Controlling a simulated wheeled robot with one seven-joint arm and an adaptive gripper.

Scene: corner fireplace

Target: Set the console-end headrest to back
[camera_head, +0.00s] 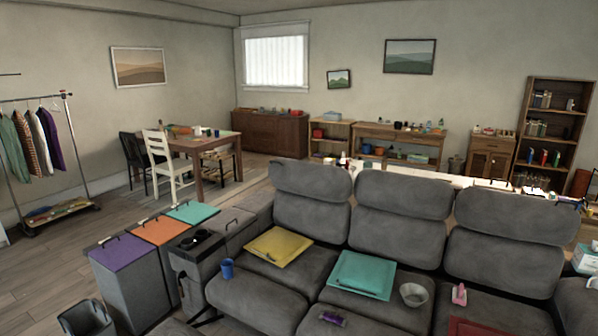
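A grey sofa (286,286) with three seats fills the lower right, facing me. A dark console (196,264) with cup holders stands at its left end. The headrest at the console end (311,181) sits on top of the left backrest (311,217). It looks roughly upright; its exact tilt is hard to judge from here. The middle headrest (404,194) and the right headrest (515,217) look similar. My gripper is not in view.
The seats hold a yellow board (278,246), a teal board (362,274), a grey bowl (413,294) and a pink bottle (459,294). A blue cup (227,268) stands near the console. Lidded bins (129,285) stand left of it. Bare floor (45,255) lies farther left.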

